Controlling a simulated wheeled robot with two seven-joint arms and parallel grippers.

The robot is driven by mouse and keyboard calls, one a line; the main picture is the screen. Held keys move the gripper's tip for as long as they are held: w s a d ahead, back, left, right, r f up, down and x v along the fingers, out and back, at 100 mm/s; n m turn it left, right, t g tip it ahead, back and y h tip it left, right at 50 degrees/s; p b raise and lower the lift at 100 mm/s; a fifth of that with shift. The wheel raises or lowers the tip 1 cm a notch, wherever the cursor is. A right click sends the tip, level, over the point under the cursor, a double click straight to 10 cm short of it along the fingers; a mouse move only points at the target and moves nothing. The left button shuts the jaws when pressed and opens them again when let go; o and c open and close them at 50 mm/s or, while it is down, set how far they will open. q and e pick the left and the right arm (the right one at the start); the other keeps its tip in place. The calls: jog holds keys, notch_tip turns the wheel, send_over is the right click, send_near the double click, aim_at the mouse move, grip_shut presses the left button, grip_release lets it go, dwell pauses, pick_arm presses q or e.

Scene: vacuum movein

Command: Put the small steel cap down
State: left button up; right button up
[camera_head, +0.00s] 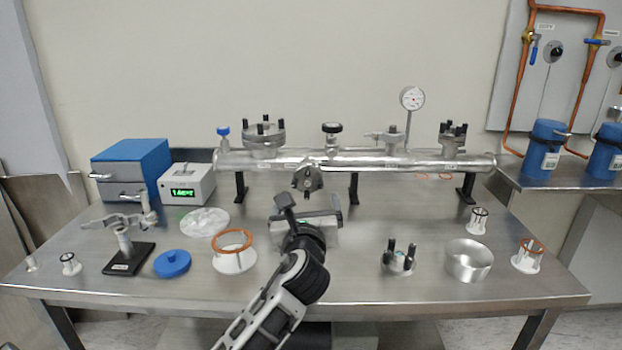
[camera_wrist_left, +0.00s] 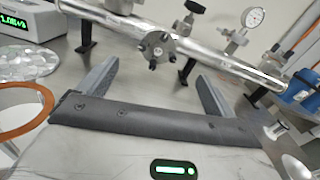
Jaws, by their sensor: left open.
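My left gripper (camera_head: 312,208) is open over the middle of the steel table, in front of the tube manifold. In the left wrist view its two fingers (camera_wrist_left: 158,70) stand wide apart with nothing between them. My right gripper is not in view.
The manifold (camera_head: 390,159) runs along the back on black legs. An orange ring on a white holder (camera_head: 234,259) and a blue lid (camera_head: 172,263) lie left of my arm. A bolted piece (camera_head: 398,262) and a steel ring (camera_head: 468,262) stand right. Table between is clear.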

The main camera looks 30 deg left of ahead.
aim_at(307, 181)
pick_arm(q)
jog(key=b+x, duration=0.1)
jog(key=x, duration=1)
jog(key=shift+w+f, duration=0.1)
jog(key=shift+f, duration=0.1)
jog(key=c, duration=1.1)
jog(key=shift+r, duration=0.15)
jog(key=c, duration=0.4)
